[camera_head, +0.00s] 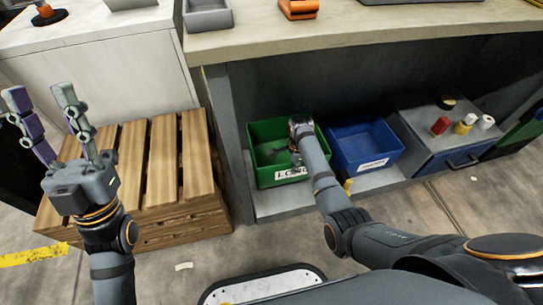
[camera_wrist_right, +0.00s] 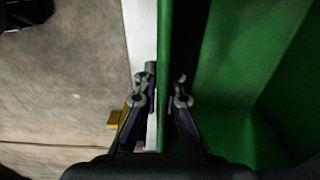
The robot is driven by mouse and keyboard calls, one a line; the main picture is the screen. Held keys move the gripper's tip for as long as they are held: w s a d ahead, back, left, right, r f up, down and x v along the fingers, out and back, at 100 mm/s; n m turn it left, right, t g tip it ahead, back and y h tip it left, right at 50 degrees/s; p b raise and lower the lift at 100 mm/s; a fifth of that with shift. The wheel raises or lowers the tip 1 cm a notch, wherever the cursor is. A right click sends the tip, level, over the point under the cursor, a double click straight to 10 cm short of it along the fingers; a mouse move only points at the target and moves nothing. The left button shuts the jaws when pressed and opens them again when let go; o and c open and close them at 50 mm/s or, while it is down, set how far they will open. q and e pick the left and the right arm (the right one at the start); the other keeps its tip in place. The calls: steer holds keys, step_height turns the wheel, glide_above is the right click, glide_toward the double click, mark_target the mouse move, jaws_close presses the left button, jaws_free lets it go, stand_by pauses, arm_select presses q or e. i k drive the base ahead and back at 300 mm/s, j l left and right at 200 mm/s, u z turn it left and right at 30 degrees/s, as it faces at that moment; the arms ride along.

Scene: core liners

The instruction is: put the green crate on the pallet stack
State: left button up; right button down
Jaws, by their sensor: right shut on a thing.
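The green crate (camera_head: 265,131) stands on the low shelf under the workbench, with a white label on its front. In the right wrist view, the green crate (camera_wrist_right: 225,70) fills the right side. My right gripper (camera_wrist_right: 163,98) is shut on one wall of it, a finger on each side. In the head view my right wrist covers part of the crate, and the fingertips are hard to make out. The pallet stack (camera_head: 133,165) is wooden, low and bare-topped where visible, left of the shelf. My left gripper (camera_head: 42,94) is open and empty in front of the stack's left part.
A blue crate (camera_head: 366,146) stands close to the right of the green one. A grey cabinet (camera_head: 425,135) with small cans is further right. The bench leg (camera_head: 226,130) stands between the shelf and the pallet stack. The workbench top (camera_head: 340,28) overhangs the crates.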

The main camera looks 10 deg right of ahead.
mark_target(130, 157)
steer(key=k, duration=1)
